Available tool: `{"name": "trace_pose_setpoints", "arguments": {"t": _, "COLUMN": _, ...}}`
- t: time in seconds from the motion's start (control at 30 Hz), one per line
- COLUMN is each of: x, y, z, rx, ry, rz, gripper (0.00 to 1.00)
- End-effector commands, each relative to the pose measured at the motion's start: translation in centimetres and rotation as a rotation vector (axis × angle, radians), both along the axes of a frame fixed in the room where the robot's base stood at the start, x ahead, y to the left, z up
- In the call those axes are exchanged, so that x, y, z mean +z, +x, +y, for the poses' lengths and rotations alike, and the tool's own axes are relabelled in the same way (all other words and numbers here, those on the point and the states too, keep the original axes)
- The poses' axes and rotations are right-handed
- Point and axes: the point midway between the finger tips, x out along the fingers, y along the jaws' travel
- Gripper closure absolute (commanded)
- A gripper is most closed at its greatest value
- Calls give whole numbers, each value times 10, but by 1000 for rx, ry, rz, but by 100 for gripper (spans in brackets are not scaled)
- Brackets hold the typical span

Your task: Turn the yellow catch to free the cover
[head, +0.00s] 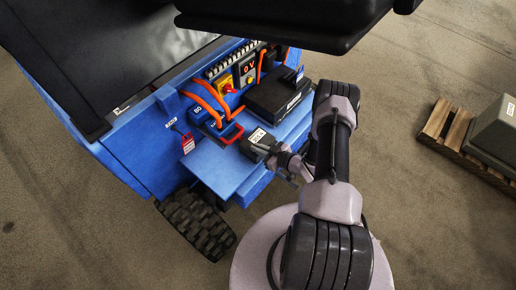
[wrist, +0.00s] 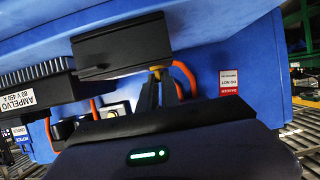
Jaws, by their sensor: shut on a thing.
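My gripper (wrist: 158,82) shows in the wrist view with its dark fingers closed together at the blue machine. A small yellow piece, seemingly the yellow catch (wrist: 157,69), shows right at the fingertips, which are shut on it; its turn angle is too small to read. The fingertips and catch cannot be made out there.
A black box (head: 276,94) stands on the blue ledge (head: 215,165). A pallet (head: 450,135) with a grey block stands at right. Floor in front is open.

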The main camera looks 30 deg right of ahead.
Motion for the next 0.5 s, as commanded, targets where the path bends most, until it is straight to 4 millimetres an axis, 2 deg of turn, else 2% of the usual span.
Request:
{"name": "trace_pose_setpoints", "arguments": {"t": 0.1, "x": 1, "y": 1, "z": 0, "rx": 1, "ry": -2, "rz": -3, "gripper": 100}}
{"name": "trace_pose_setpoints", "arguments": {"t": 0.23, "x": 1, "y": 1, "z": 0, "rx": 1, "ry": -2, "rz": -3, "gripper": 71}}
{"name": "trace_pose_setpoints", "arguments": {"t": 0.5, "x": 0, "y": 1, "z": 0, "rx": 0, "ry": -1, "rz": -1, "gripper": 71}}
